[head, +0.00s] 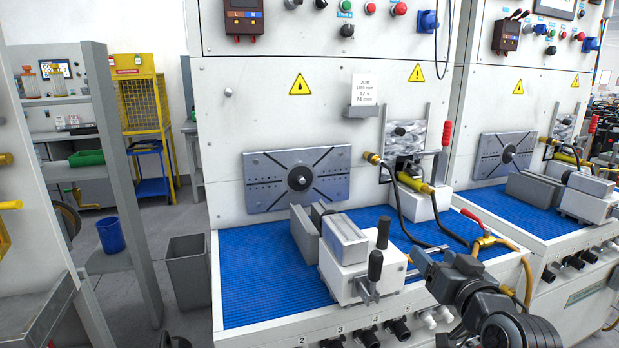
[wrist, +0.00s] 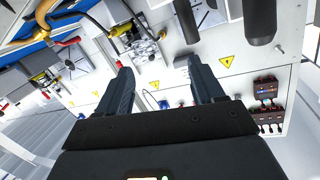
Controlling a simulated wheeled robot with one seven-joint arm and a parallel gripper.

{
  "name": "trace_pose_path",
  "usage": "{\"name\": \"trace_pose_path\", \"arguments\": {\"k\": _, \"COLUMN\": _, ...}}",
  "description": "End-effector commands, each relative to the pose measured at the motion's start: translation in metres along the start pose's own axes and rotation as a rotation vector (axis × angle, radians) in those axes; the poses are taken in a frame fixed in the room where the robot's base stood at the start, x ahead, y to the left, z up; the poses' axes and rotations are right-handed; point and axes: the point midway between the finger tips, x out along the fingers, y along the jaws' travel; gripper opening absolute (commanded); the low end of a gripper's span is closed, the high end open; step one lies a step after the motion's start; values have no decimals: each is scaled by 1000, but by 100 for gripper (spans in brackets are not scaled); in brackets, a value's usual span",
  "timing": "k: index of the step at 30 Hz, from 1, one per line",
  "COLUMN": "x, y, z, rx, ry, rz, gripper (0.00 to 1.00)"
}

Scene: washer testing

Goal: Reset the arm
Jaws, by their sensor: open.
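My gripper (head: 422,258) is in the lower right of the head view, at the end of my dark arm, over the front right part of the blue mat. In the wrist view my gripper (wrist: 160,80) shows two dark fingers spread apart with nothing between them. The wrist picture is tilted and shows the bench panel beyond the fingers. In the head view the gripper is beside the grey vise (head: 362,262), to the right of its black-knobbed handles; I cannot tell whether they touch.
The blue mat (head: 258,275) has free room on its left. A red-handled valve (head: 483,238) with yellow hose is close to my arm. A metal plate (head: 262,180) is on the panel behind. A second bench (head: 520,195) stands at right, a grey bin (head: 188,272) at left.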

Motion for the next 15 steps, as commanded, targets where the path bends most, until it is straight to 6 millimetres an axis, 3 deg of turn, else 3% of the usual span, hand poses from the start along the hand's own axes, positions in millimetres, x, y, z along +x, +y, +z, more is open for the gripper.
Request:
{"name": "trace_pose_path", "arguments": {"k": 1, "x": -18, "y": 2, "z": 25, "rx": -1, "ry": -12, "rz": 12, "gripper": 67}}
{"name": "trace_pose_path", "arguments": {"k": 6, "x": -76, "y": 7, "z": 82, "rx": -16, "ry": -27, "rz": 46, "gripper": 67}}
{"name": "trace_pose_path", "arguments": {"k": 15, "x": -192, "y": 6, "z": 153, "rx": -54, "ry": -57, "rz": 92, "gripper": 67}}
